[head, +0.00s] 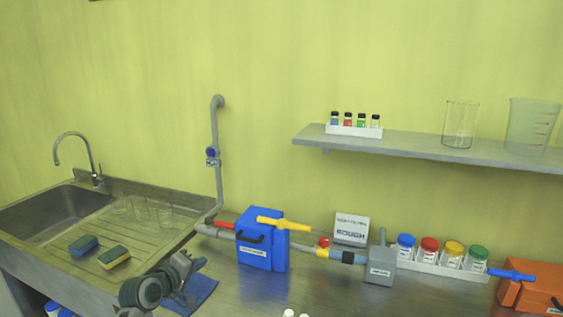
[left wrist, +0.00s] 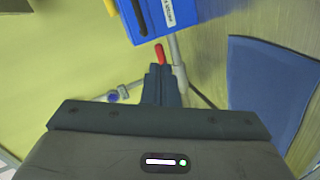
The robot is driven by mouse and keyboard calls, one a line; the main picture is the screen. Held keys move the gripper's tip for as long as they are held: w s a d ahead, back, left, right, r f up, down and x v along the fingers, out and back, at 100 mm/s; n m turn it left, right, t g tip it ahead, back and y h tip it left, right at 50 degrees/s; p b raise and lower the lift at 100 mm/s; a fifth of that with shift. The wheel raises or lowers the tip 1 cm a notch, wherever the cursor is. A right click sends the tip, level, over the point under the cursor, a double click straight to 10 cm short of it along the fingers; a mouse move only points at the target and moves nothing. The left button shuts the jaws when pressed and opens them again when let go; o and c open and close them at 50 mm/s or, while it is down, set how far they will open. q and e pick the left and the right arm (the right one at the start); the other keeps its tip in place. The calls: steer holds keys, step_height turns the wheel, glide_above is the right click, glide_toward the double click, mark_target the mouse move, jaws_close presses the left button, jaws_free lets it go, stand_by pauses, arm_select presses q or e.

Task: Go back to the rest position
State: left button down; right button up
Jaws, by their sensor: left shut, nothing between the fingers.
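My left gripper (head: 182,277) comes in at the lower left of the head view, over the blue mat (head: 202,291) on the bench. It is shut and holds nothing. In the left wrist view its closed fingers (left wrist: 160,80) point toward a red handle (left wrist: 160,54) by the blue box, and the blue mat (left wrist: 268,85) lies to the right. They overlap the pipework in the picture; I cannot tell any contact. My right gripper is not in view.
A blue box (head: 254,250) with a yellow handle (head: 284,224) stands right of my gripper. A grey pipe (head: 219,180) rises behind. The sink (head: 40,213) with sponges (head: 84,245) and glasses is left. Colour-lidded jars (head: 429,250) and an orange box (head: 530,295) stand right. A shelf (head: 420,145) holds glassware.

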arm_select(q)
steer(key=s+f+m+g, duration=0.1)
steer(key=s+f, duration=0.3)
steer(key=s+f+m+y, duration=0.1)
steer(key=s+f, duration=0.2)
steer(key=s, duration=0.1)
steer(key=shift+f+g, duration=0.4)
steer(key=s+a+f+m+g+y, duration=0.2)
steer(key=s+f+m, duration=0.1)
steer(key=s, duration=1)
steer(key=s+a+f+m+g+y, duration=0.1)
steer(key=s+f+m+g+y, duration=0.15)
steer(key=s, duration=0.95)
steer(key=s+a+f+m+g+y, duration=0.1)
steer(key=s+a+f+m+g, duration=0.2)
steer(key=s, duration=1)
step_height(320, 180, down, 34)
steer(key=a+g+b, duration=0.2)
steer(key=s+f+b, duration=0.1)
steer(key=s+f, duration=1.7)
steer(key=f, duration=0.2)
steer(key=shift+s+a+n+b, duration=0.25)
steer(key=shift+a+n+b, duration=0.05)
steer(key=shift+n, duration=0.05)
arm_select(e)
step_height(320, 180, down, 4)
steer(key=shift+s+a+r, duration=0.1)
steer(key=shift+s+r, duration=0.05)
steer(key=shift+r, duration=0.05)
